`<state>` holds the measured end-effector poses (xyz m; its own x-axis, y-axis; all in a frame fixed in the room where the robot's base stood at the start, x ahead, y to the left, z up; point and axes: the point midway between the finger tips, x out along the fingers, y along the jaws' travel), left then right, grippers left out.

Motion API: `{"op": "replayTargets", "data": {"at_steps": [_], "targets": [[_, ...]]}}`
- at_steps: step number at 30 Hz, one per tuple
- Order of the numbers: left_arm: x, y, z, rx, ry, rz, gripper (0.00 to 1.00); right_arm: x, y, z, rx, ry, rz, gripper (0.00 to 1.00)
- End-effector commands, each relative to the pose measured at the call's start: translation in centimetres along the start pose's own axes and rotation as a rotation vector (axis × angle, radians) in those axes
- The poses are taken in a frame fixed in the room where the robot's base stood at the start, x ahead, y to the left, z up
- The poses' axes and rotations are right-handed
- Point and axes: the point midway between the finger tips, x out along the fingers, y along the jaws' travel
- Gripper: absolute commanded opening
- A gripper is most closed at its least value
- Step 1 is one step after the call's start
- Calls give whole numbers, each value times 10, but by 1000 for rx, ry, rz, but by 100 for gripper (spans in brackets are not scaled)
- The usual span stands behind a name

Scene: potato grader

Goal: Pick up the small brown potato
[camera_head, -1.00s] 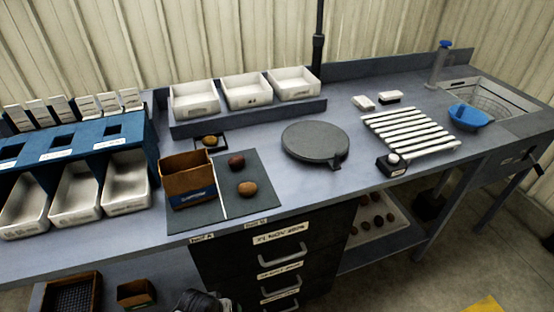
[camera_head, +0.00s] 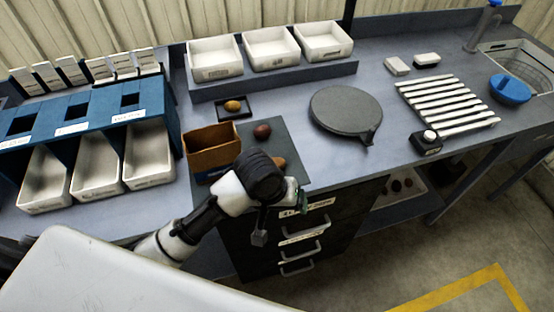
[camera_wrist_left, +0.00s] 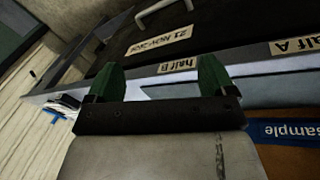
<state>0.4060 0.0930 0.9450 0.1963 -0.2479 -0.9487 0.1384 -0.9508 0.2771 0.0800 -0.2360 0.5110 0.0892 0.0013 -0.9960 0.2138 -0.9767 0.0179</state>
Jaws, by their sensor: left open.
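A yellowish-brown potato (camera_head: 232,105) sits on a small black tray (camera_head: 246,115). My left gripper (camera_head: 298,194) is at the bench's front edge, just right and in front of the brown potato. Its green fingers (camera_wrist_left: 160,82) are apart and empty in the left wrist view, near the "half B" label. No potato shows there. My right gripper is not in view.
A round grey plate (camera_head: 346,108) stands to the right, white bins (camera_head: 270,57) behind. Black drawers (camera_head: 300,240) are below the bench edge.

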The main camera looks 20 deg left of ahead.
Motion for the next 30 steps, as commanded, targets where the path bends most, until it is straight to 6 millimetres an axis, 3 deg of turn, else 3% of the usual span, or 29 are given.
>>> {"op": "replayTargets", "data": {"at_steps": [8, 12, 18, 22, 26, 30], "targets": [[-17, 11, -30, -102, -18, -64, 84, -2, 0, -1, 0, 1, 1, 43], [-30, 13, -56, -211, -18, -136, 84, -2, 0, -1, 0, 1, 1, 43], [-63, 4, -102, -451, 20, -286, 84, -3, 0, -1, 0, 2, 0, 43], [-78, -2, -118, -559, 45, -342, 84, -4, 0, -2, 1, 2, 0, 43], [-76, -7, -122, -600, 52, -362, 84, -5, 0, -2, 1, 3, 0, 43], [-56, -15, -121, -602, 51, -363, 84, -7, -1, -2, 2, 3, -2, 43]]}}
